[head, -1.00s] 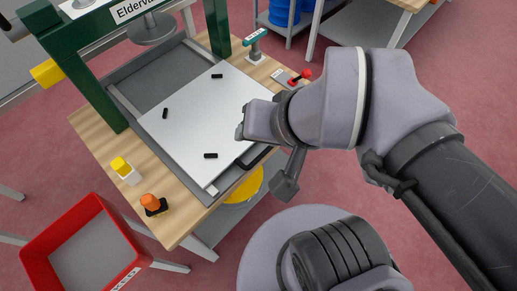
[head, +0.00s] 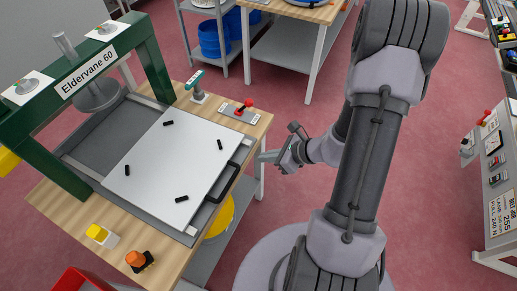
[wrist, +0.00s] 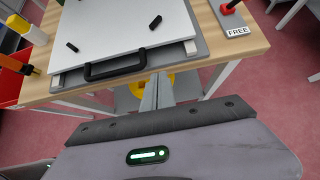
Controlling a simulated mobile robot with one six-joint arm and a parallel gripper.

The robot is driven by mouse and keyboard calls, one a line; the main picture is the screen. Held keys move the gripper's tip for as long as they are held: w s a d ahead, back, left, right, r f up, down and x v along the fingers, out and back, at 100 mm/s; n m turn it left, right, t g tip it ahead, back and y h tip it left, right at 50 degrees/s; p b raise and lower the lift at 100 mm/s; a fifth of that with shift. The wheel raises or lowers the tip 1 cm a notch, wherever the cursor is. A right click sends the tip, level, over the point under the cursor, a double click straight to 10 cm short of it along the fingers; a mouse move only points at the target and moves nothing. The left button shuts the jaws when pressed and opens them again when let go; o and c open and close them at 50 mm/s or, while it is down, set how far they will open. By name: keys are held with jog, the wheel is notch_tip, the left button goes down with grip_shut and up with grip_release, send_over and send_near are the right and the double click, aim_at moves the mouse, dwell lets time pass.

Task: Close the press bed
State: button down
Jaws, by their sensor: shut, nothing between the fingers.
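The press bed is a white plate (head: 165,165) with several small black pegs, lying on a grey slide. It sits pulled out in front of the green press frame (head: 150,55) labelled "Eldervane 60". Its black handle (head: 222,182) is on the front edge; the handle also shows in the wrist view (wrist: 115,66). My gripper (head: 266,157) is shut and empty, out past the front edge of the table and apart from the handle. In the wrist view the fingertips (wrist: 160,84) show just right of the handle and below the bed edge.
A red lever (head: 245,106) on a grey plate, marked "FREE" in the wrist view, and a teal-handled tool (head: 195,85) stand at the bed's right side.

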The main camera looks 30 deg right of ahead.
aim_at(179, 130)
jog(key=b+x, duration=0.2)
jog(key=x, duration=0.6)
jog(key=shift+s, duration=0.1)
jog(key=shift+w+a+r+b, duration=0.1)
jog(key=shift+w+a+b, duration=0.1)
jog(key=shift+w+a, duration=0.3)
jog(key=shift+w+a+r+b, duration=0.15)
jog(key=shift+w+a, duration=0.1)
jog(key=shift+w, duration=0.35)
jog(key=shift+w+a, duration=0.3)
jog(key=shift+w, duration=0.1)
jog(key=shift+w+a, duration=0.1)
jog(key=shift+w+a, duration=0.2)
jog(key=shift+w, duration=0.05)
jog(key=w+a, duration=0.4)
jog(key=w, duration=0.2)
jog(key=w+a, duration=0.5)
jog(key=w, duration=0.1)
jog(key=w+a, duration=0.4)
jog(key=w, duration=0.2)
jog(key=shift+w+a+r, duration=0.1)
jog(key=shift+w+a, duration=0.15)
jog(key=shift+w, duration=0.05)
jog(key=shift+w+a+r, duration=0.1)
jog(key=shift+w, duration=0.1)
